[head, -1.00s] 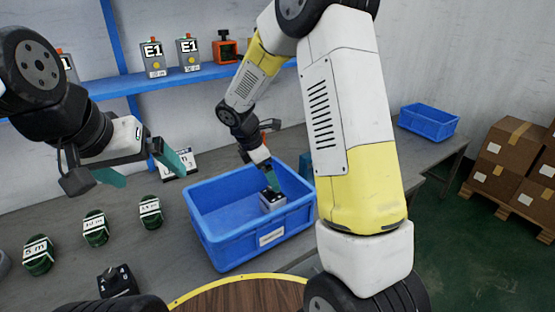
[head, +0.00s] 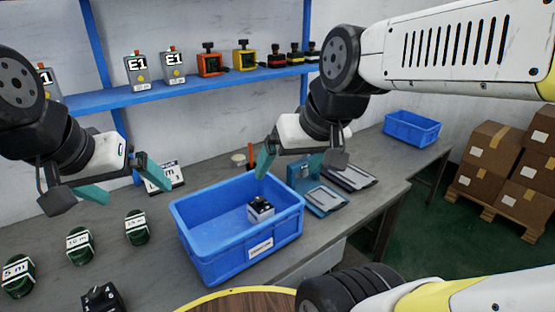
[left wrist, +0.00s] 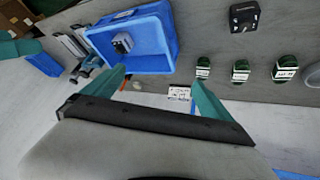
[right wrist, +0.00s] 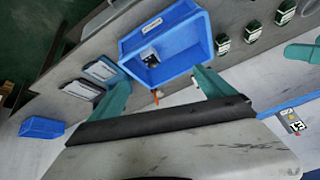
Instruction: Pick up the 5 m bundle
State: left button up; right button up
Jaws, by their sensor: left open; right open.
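The 5 m bundle (head: 18,275) is a dark green coil with a white label band. It lies on the grey table at the far left of the head view, left of two similar bundles, the middle one (head: 80,245) and the one nearest the bin (head: 137,227). In the left wrist view it appears to be the coil at the right (left wrist: 285,67). My left gripper (head: 124,182) is open and empty, above and behind the row of bundles. My right gripper (head: 288,165) is open and empty above the back right of the blue bin.
The blue bin (head: 222,256) holds a small grey and black block (head: 261,208). A black piece (head: 101,298) lies at the table's front. A label card (head: 163,177) stands behind the bundles. Flat grey trays (head: 347,177) lie right of the bin. A blue shelf (head: 190,90) runs above.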

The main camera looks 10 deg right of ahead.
aim_at(18, 280)
jog(key=u, duration=1.7)
jog(key=k+z, duration=0.1)
jog(key=k, duration=0.55)
jog(key=z, duration=1.85)
jog(key=k+j, duration=0.1)
jog(key=j, duration=0.8)
jog(key=k+j+z, duration=0.1)
jog(key=j, duration=0.3)
jog(key=k+j, duration=0.1)
jog(key=j, duration=0.35)
jog(key=k+j, duration=0.1)
jog(key=j, duration=0.35)
jog(key=k+j+z, duration=0.1)
jog(key=j, duration=0.3)
jog(key=k+j, duration=0.1)
jog(key=j, duration=0.35)
